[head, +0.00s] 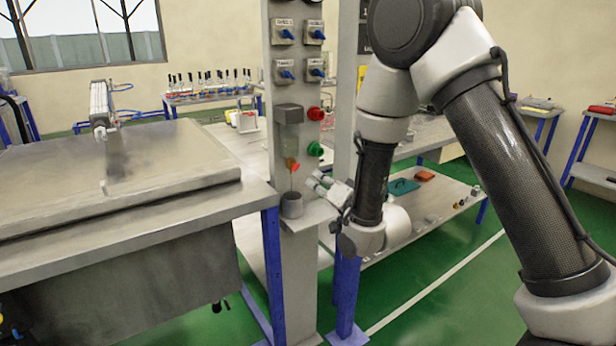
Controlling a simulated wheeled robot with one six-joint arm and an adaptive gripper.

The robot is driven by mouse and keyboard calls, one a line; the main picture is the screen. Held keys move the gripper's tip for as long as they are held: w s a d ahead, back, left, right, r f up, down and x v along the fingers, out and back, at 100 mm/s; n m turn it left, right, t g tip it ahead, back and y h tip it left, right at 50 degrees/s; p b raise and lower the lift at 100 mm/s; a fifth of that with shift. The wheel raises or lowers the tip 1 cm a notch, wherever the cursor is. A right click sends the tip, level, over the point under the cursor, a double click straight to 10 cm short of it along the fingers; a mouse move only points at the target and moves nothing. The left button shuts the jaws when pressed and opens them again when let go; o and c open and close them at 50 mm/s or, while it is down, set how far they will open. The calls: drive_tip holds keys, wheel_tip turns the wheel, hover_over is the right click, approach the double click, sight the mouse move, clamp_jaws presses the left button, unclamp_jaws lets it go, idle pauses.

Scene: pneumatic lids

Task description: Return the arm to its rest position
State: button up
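My arm rises from the lower right, bends at the top and comes down to a wrist near the middle of the head view. My gripper (322,185) shows small and partly covered by my own forearm and wrist. It points left toward the grey control column (281,100), close to the column's front and near its small dark cup (292,205). Whether it touches the column cannot be told. The finger gap is not clear, and no held object can be made out.
A steel tank with a closed lid (120,170) stands on the left. The column carries blue-knobbed switches (285,74), a red button (315,113) and a green button (315,149). A bench with a lower shelf (400,240) stands behind my wrist. Green floor is open at the lower right.

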drive_tip(key=shift+v, duration=1.2)
